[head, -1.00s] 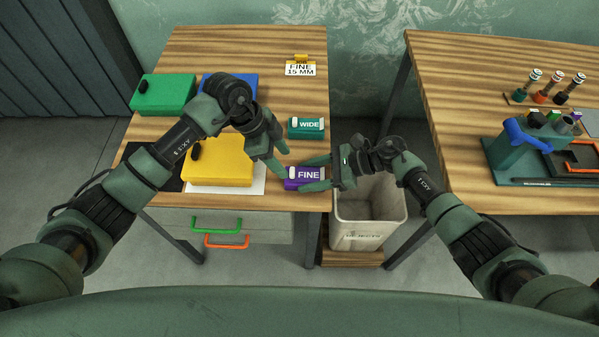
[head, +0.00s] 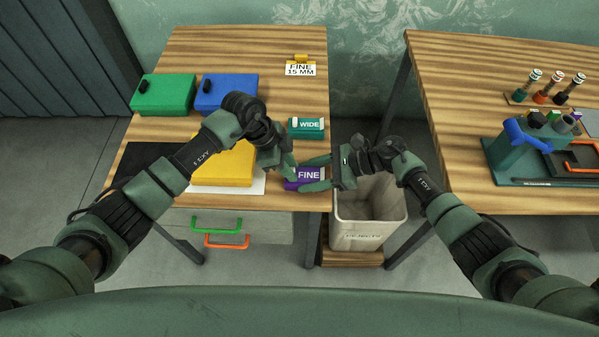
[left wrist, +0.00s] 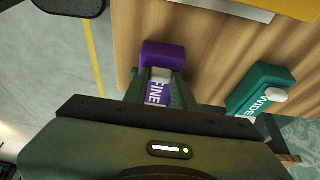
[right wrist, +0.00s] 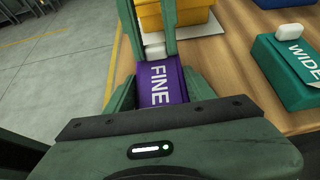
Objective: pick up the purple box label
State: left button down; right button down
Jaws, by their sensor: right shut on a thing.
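The purple box label (head: 311,175), a purple block marked FINE with a white tab, is at the front right corner of the left table. My right gripper (head: 315,175) reaches in from the right and is shut on it. The purple block also shows between the right fingers in the right wrist view (right wrist: 160,87). My left gripper (head: 291,172) is at the label's left end. Its fingers stand apart on either side of the label in the left wrist view (left wrist: 163,52). Whether they touch it cannot be told.
A teal WIDE label (head: 306,128) lies just behind. A yellow box (head: 225,166) stands left, with green (head: 163,94) and blue (head: 228,92) boxes behind. A FINE 15 MM card (head: 300,69) is farther back. A bin (head: 360,232) stands below, right of the table edge.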

pick_arm(q)
notch_tip(320, 180, up, 10)
dwell(0.7)
pick_arm(e)
jog(key=shift+c, duration=2.3)
grip_release()
jog(key=v, duration=1.2)
